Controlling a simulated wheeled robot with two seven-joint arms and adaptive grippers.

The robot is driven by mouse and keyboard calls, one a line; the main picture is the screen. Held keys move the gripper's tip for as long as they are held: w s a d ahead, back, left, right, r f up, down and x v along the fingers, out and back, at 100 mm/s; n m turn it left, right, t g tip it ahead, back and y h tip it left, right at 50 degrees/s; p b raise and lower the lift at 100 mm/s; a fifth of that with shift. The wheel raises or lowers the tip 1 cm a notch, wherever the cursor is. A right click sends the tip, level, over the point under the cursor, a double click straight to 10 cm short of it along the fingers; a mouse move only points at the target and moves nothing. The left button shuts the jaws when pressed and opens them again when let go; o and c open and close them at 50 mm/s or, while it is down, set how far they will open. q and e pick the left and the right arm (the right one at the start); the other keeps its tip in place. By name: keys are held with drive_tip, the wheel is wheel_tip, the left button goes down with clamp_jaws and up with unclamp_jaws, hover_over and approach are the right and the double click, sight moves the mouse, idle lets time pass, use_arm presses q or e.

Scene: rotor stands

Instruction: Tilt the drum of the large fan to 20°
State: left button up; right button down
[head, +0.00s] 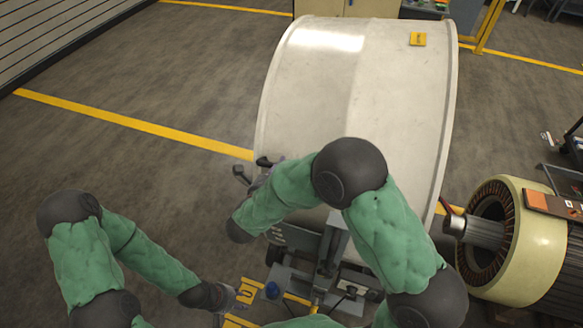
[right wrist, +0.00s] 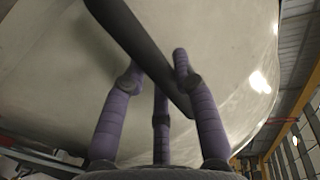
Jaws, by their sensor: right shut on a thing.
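The drum also fills the right wrist view (right wrist: 60,80). There my right gripper (right wrist: 162,85) has its purple fingers closed around a dark bar (right wrist: 125,30) in front of the drum.
A cream motor-like ring with copper windings (head: 520,240) stands close at the right of the drum. A blue knob (head: 272,290) and yellow markings are low by the stand. The floor (head: 130,150) on the left is clear, crossed by a yellow line.

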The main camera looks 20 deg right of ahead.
sight(265, 171)
drive_tip(key=w+a+f, duration=0.1)
drive_tip(key=w+a+f+n, duration=0.1)
drive_tip(key=a+f, duration=0.1)
drive_tip(key=w+a+f+n+b, duration=0.1)
drive_tip(key=f, duration=0.1)
drive_tip(key=shift+a+h, duration=0.3)
drive_tip(key=shift+a+f, duration=0.15)
drive_tip(key=shift+f, duration=0.05)
drive_tip(key=c, duration=1.2)
unclamp_jaws()
drive_tip(key=shift+o, duration=1.3)
drive_tip(key=shift+w+a+f, duration=0.1)
drive_tip(key=shift+w+a, duration=0.05)
drive_tip(key=shift+w, duration=0.1)
drive_tip(key=shift+s, duration=0.1)
